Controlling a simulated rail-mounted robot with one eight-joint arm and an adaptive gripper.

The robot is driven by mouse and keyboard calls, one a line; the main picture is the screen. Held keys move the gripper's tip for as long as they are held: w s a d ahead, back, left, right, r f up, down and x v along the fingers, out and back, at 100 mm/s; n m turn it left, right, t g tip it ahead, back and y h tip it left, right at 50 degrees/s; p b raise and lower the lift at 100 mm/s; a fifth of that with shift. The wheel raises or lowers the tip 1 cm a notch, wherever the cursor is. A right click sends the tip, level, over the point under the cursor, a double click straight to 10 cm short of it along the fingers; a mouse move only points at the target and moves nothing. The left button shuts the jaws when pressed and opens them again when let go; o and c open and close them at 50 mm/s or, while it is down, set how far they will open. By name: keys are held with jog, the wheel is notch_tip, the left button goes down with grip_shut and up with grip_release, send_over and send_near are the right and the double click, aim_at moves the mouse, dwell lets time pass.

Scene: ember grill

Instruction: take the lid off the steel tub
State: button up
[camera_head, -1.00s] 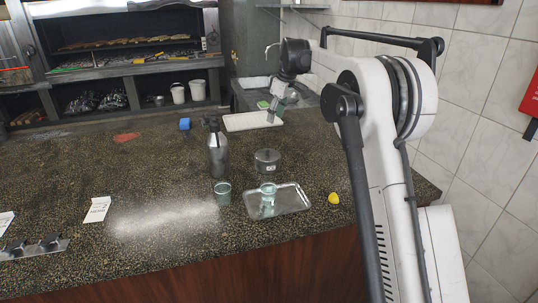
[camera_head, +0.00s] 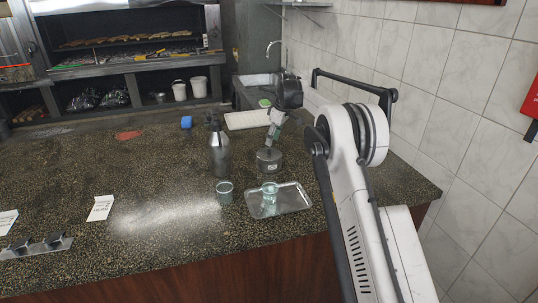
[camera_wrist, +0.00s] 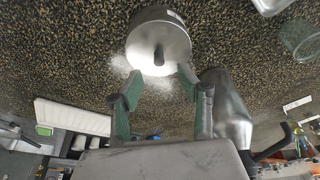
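The steel tub (camera_head: 269,167) stands on the speckled counter with its round lid on. In the wrist view the lid (camera_wrist: 150,40) shows from above with a dark knob (camera_wrist: 158,55) at its middle. My gripper (camera_head: 273,135) is above and just behind the tub in the head view. In the wrist view my gripper (camera_wrist: 158,82) has its two green-padded fingers spread apart with nothing between them. The fingertips are at the lid's near edge in that picture, short of the knob. I cannot tell whether they touch the lid.
A steel bottle (camera_head: 219,150) stands left of the tub. A glass (camera_head: 224,191) is in front of it, and a steel tray (camera_head: 294,199) holds another glass (camera_head: 270,190).

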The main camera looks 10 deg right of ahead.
aim_at(269, 149)
jog(key=shift+p+x, duration=0.6)
jog(key=shift+x, duration=2.3)
jog(key=shift+w+r, duration=0.1)
grip_shut()
